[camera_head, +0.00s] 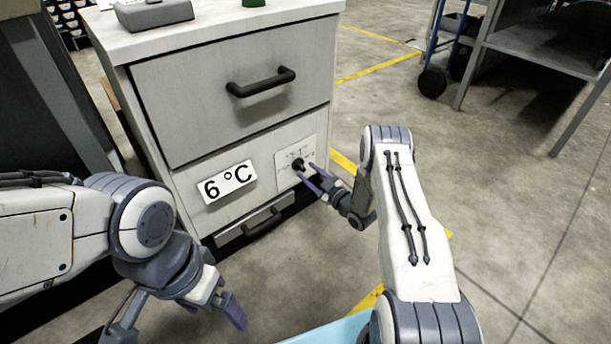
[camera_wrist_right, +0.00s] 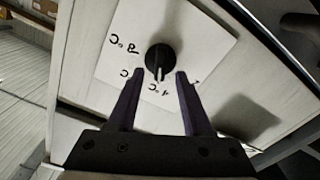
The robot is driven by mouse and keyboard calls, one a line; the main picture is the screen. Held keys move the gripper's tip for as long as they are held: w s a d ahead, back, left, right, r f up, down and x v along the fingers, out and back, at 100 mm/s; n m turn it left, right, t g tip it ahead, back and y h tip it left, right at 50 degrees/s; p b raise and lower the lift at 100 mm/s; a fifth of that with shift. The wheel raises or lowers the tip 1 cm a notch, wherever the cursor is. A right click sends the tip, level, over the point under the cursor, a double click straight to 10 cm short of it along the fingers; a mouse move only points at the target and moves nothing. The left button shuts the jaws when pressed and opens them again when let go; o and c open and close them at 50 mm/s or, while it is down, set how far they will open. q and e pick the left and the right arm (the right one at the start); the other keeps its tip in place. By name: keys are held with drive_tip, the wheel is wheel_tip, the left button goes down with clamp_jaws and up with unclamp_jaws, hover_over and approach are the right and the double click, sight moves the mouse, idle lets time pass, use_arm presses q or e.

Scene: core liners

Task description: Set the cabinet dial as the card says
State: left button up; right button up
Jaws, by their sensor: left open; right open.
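The cabinet (camera_head: 220,120) stands ahead, pale grey with dark handles. A white card (camera_head: 228,183) on its lower front reads "6 °C". To the right of the card is a white dial plate (camera_head: 284,170) with a black dial (camera_head: 298,164). In the right wrist view the dial (camera_wrist_right: 160,58) sits on the plate (camera_wrist_right: 195,40) among °C marks that appear upside down; the marks are partly hidden by the fingers. My right gripper (camera_head: 310,176) is open, its purple fingertips just short of the dial, one on each side. My left gripper (camera_head: 180,325) is open and empty at the lower left, away from the cabinet.
A grey box (camera_head: 152,12) and a green item (camera_head: 253,2) stand on the cabinet top. A drawer handle (camera_head: 260,82) sticks out above the dial, and another handle (camera_head: 262,222) is below. A metal shelf cart (camera_head: 540,45) stands at the back right.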

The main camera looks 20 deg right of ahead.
sight(300, 166)
drive_tip(key=shift+b+x, duration=0.35)
drive_tip(key=shift+x, duration=0.85)
clamp_jaws()
